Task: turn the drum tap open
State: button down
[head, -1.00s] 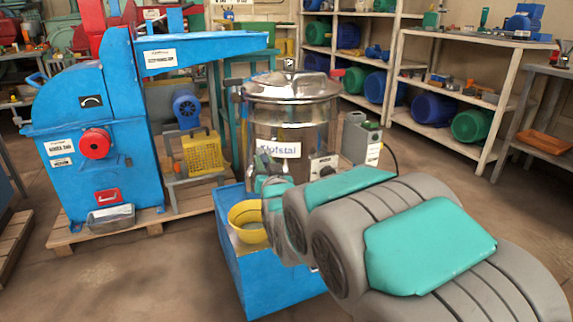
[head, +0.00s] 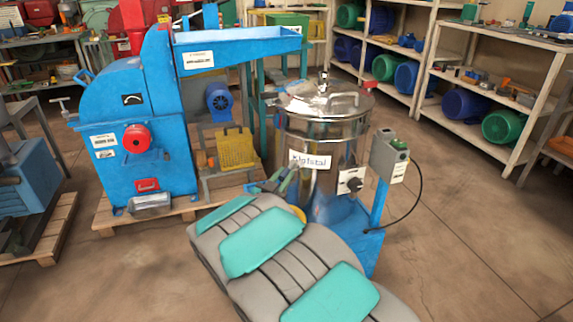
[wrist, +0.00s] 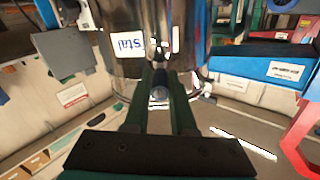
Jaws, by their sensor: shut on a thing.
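The steel drum (head: 322,137) with a lid and a white name label stands on a blue stand right of centre in the head view. Its wall and label also show in the wrist view (wrist: 128,44). In the wrist view, my gripper (wrist: 163,76) has its two dark green fingers close together in front of the drum's lower wall. They are shut on a small dark part with a round grey end, which looks like the drum tap (wrist: 160,95). In the head view my arm hides the tap, and only a bit of the gripper (head: 277,182) shows against the drum.
A grey control box (head: 387,157) with a green button and a hanging cable stands right of the drum. The blue hammer mill (head: 140,120) on a pallet stands to the left. Shelves with motors (head: 465,105) line the back right. Floor at the right is clear.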

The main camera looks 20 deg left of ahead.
jog(key=shift+a+r+h+p, duration=0.25)
jog(key=shift+r+h+p, duration=0.1)
jog(key=shift+h+p, duration=0.2)
jog(key=shift+f+m+h+p, duration=0.25)
jog(key=shift+m+p, duration=0.2)
jog(key=shift+m, duration=0.05)
jog(key=c, duration=0.8)
grip_release()
jog(key=shift+o, duration=0.2)
jog(key=s, duration=0.7)
jog(key=shift+s+a+b, duration=0.25)
jog(key=shift+s+b, duration=0.1)
jog(key=shift+b, duration=0.1)
jog(key=shift+f, duration=0.1)
